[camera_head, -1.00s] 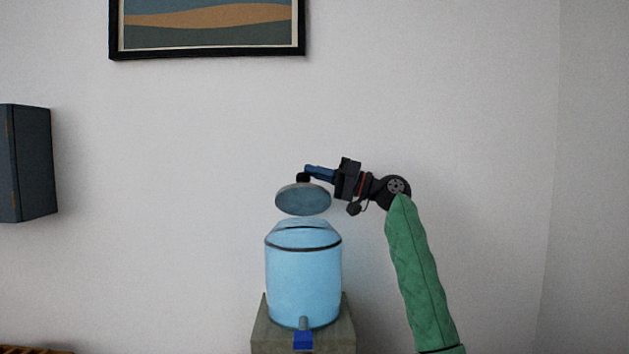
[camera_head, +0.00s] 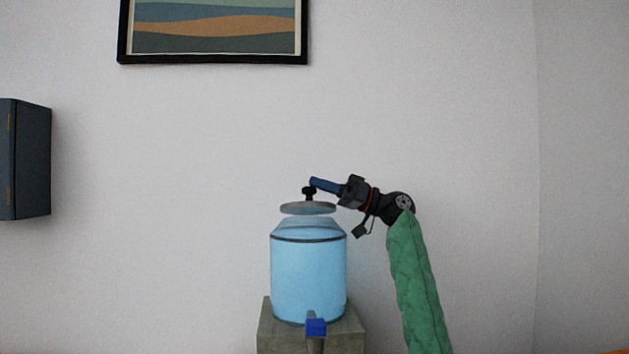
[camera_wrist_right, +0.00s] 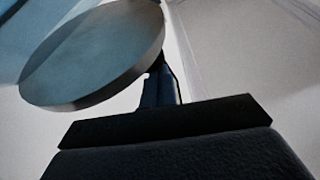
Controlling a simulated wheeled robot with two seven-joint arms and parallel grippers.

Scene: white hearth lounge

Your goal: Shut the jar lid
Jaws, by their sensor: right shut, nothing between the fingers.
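The jar (camera_head: 308,278) is a light blue, see-through drum with a dark band and a blue tap (camera_head: 316,327) low on its front. It stands upright on a grey stand. Its lid (camera_head: 308,209), a grey disc with a black knob (camera_head: 308,193), shows just above the jar's mouth, nearly level in the head view. My right gripper (camera_head: 313,185) comes from the right, its blue fingers shut beside the knob with nothing between them. In the right wrist view the lid (camera_wrist_right: 95,60) fills the upper left, near the fingers (camera_wrist_right: 160,88). My left gripper is out of view.
The grey stand (camera_head: 272,335) under the jar is narrow. A dark wall cabinet (camera_head: 28,160) hangs at the left and a framed picture (camera_head: 215,58) hangs above. The wall space on both sides of the jar is clear.

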